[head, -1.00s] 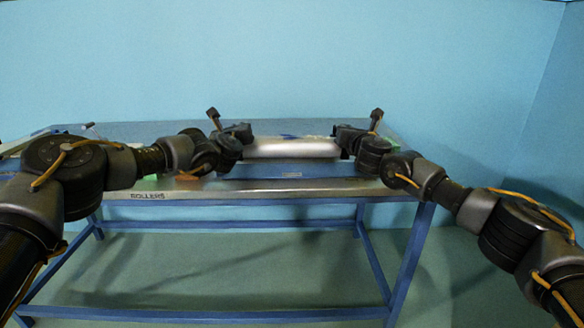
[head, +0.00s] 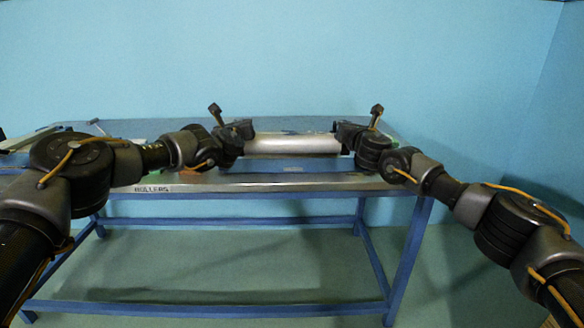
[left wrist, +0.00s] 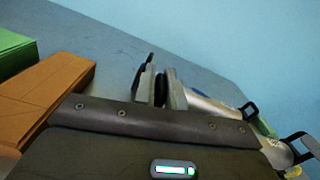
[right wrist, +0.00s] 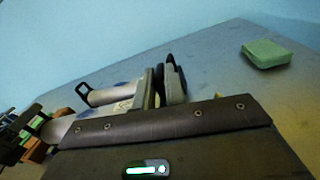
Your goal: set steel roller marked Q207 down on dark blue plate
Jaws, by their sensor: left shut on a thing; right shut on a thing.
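The steel roller (head: 293,144) is a silver cylinder lying level between my two grippers in the head view. Part of it also shows in the left wrist view (left wrist: 213,107) and the right wrist view (right wrist: 112,95), with a small label there too small to read. My left gripper (head: 243,130) is shut on its left end, my right gripper (head: 340,133) on its right end. The dark blue plate (head: 270,166) lies flat near the table's front edge, just below the roller in the picture. I cannot tell whether they touch.
The blue-grey table (head: 150,130) has a label reading ROLLERS on its front edge. An orange-brown block (left wrist: 45,95) and a green block (left wrist: 14,48) lie near my left gripper. A blue wall stands behind.

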